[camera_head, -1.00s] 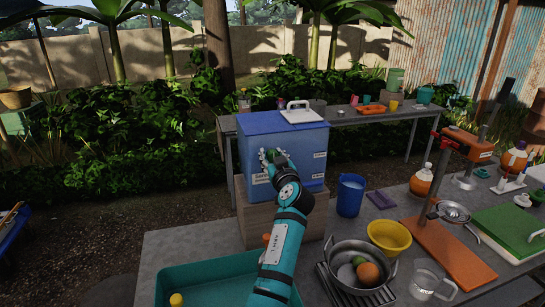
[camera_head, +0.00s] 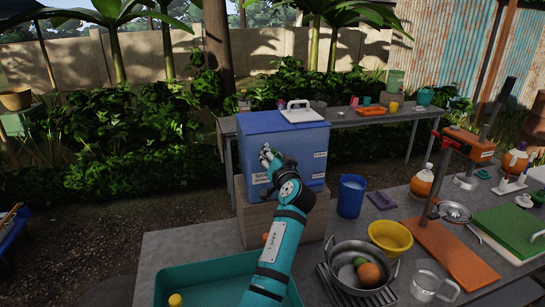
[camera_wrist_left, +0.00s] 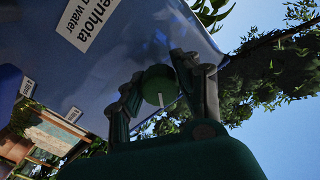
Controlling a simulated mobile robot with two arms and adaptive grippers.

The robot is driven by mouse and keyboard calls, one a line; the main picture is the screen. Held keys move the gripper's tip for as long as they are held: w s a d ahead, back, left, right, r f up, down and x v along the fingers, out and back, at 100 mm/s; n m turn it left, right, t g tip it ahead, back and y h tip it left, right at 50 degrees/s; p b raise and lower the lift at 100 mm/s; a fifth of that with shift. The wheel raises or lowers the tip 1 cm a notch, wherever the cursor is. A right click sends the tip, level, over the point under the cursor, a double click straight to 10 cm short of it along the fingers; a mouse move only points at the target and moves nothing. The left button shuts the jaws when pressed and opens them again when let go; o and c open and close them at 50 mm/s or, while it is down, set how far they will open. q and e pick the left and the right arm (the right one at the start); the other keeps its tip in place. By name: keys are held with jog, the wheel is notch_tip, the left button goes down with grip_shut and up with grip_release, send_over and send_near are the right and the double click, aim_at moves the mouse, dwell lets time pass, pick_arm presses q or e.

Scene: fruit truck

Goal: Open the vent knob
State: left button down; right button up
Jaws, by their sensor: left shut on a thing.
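In the left wrist view, the round green vent knob (camera_wrist_left: 158,80) with a white mark sits between the two fingers of my left gripper (camera_wrist_left: 164,82), against the blue wall (camera_wrist_left: 110,65). The fingers are closed around the knob's sides. My right gripper is not in view.
A blue cup (camera_head: 351,196), a yellow bowl (camera_head: 389,236) and a metal pot (camera_head: 341,275) with fruit stand right of my left arm. A teal tray (camera_head: 190,278) lies at the front left. An orange press (camera_head: 456,258) stands further right.

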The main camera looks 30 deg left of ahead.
pick_arm(q)
jog(key=m+p, duration=0.1)
jog(key=m, duration=0.3)
jog(key=shift+r, duration=0.2)
jog(key=m+p, duration=0.2)
jog(key=m, duration=0.3)
jog(key=shift+m+p, duration=0.3)
jog(key=shift+m, duration=0.3)
jog(key=c, duration=0.9)
grip_release()
jog(key=shift+f, duration=0.1)
jog(key=shift+g, duration=0.3)
jog(key=v, duration=1.2)
jog(key=shift+f, duration=0.2)
